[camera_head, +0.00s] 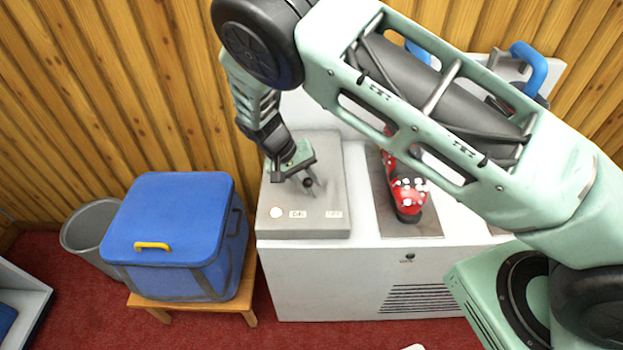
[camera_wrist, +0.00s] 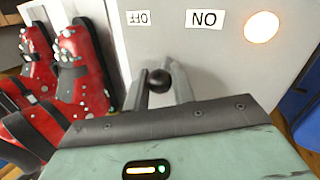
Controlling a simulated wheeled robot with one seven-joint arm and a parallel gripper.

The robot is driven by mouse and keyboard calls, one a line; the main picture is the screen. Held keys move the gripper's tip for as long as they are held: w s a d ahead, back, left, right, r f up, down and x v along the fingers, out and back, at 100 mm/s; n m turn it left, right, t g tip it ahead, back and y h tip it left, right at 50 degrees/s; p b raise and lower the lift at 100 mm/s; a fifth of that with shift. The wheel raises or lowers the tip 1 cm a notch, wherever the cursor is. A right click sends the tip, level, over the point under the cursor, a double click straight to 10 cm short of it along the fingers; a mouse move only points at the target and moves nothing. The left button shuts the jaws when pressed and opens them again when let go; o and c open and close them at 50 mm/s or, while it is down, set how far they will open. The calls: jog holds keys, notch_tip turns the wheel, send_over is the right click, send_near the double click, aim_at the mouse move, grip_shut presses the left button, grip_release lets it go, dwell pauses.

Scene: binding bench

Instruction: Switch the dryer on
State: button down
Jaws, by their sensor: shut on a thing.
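The dryer (camera_head: 330,225) is a white cabinet with a grey control panel (camera_head: 275,190) on its top left. The panel carries an ON label (camera_head: 297,214), an OFF label (camera_head: 333,214) and a round lamp beside ON, pale and bright with an orange rim; the lamp also shows in the wrist view (camera_wrist: 262,27). A lever with a black ball knob (camera_wrist: 159,80) stands on the panel. My gripper (camera_head: 309,182) is shut on the lever, its fingers on either side of the knob. The lever's lower part is hidden, and I cannot tell which label it leans toward.
Red boots with white studs (camera_head: 408,190) stand on the dryer right of the panel, partly behind my arm. A blue box (camera_head: 170,235) with a yellow handle sits on a wooden stool (camera_head: 240,305) to the left. A grey bin (camera_head: 85,225) stands behind it. Red carpet lies in front.

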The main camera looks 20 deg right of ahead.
jog(key=shift+w+a, duration=0.1)
jog(key=shift+a, duration=0.1)
dwell(0.4)
jog(key=c, duration=1.2)
grip_release()
jog(key=b+v, duration=0.2)
jog(key=v, duration=1.5)
jog(key=shift+a, duration=0.35)
jog(key=shift+w, duration=0.1)
